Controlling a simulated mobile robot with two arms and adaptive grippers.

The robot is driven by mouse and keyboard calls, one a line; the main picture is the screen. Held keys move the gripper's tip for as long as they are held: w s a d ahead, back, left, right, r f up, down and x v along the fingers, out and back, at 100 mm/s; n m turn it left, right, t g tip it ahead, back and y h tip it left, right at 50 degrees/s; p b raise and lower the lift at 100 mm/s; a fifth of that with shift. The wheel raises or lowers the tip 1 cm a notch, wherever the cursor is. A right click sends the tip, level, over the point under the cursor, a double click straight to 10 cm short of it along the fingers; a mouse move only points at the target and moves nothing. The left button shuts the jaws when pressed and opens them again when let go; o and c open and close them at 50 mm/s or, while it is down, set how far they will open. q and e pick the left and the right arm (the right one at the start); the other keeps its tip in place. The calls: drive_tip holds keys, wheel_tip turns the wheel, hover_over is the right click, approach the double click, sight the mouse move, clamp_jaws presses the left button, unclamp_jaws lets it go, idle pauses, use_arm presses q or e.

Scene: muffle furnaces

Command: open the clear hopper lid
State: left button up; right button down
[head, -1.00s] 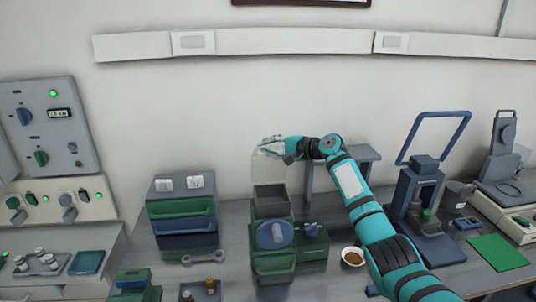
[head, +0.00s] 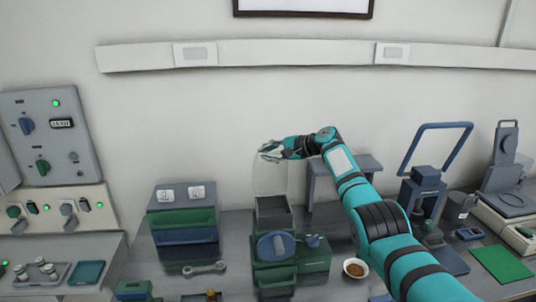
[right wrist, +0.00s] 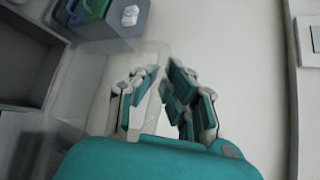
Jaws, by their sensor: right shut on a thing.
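The green machine (head: 273,277) with a blue round dial stands on the bench. On top of it is the open dark grey hopper (head: 274,222). Its clear lid (head: 270,180) stands up steeply at the hopper's back, faint against the wall. My right gripper (head: 271,153) is at the lid's upper edge and shut on it. In the right wrist view the see-through lid (right wrist: 142,62) reaches in between the fingers (right wrist: 158,100), and the hopper (right wrist: 30,65) shows at the left. My left gripper is not in view.
A drawer box (head: 183,212) and a wrench (head: 204,268) lie left of the machine. A bowl of brown grains (head: 355,268) sits to its right, near my right arm. A grey stand (head: 340,175) is behind the arm. The wall is close behind the lid.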

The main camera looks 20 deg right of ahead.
drive_tip(key=shift+r, duration=0.2)
drive_tip(key=c, duration=1.4)
unclamp_jaws()
drive_tip(key=shift+s, duration=0.1)
drive_tip(key=shift+o, duration=0.2)
drive_tip(key=shift+f, duration=0.1)
drive_tip(key=v, duration=1.2)
drive_tip(key=shift+d, duration=0.1)
